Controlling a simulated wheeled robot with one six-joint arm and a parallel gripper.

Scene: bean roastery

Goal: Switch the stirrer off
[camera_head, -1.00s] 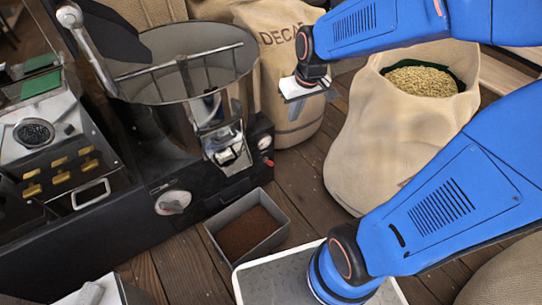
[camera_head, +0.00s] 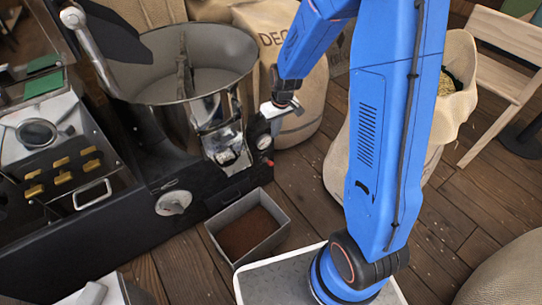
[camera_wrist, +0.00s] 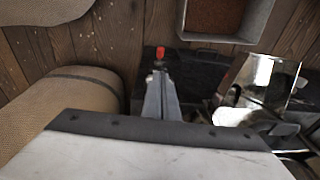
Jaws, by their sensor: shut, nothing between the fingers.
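The stirrer bar (camera_head: 184,68) stands in the round metal cooling pan (camera_head: 150,95) of the black machine. A small red-tipped switch (camera_wrist: 160,52) shows in the wrist view, just beyond the tips of my gripper (camera_wrist: 160,76). On the machine's right end in the head view are a small round knob (camera_head: 264,142) and a small red part (camera_head: 269,162) below it. My gripper (camera_head: 268,112) is shut and empty, right of the pan and above that end. I cannot tell whether the fingertips touch the switch.
A grey bin (camera_head: 247,228) of brown grounds stands on the floor in front of the machine. A DECAF sack (camera_head: 310,105) stands behind my gripper, and an open sack (camera_head: 445,105) stands right. A metal chute (camera_head: 222,145) juts from the pan.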

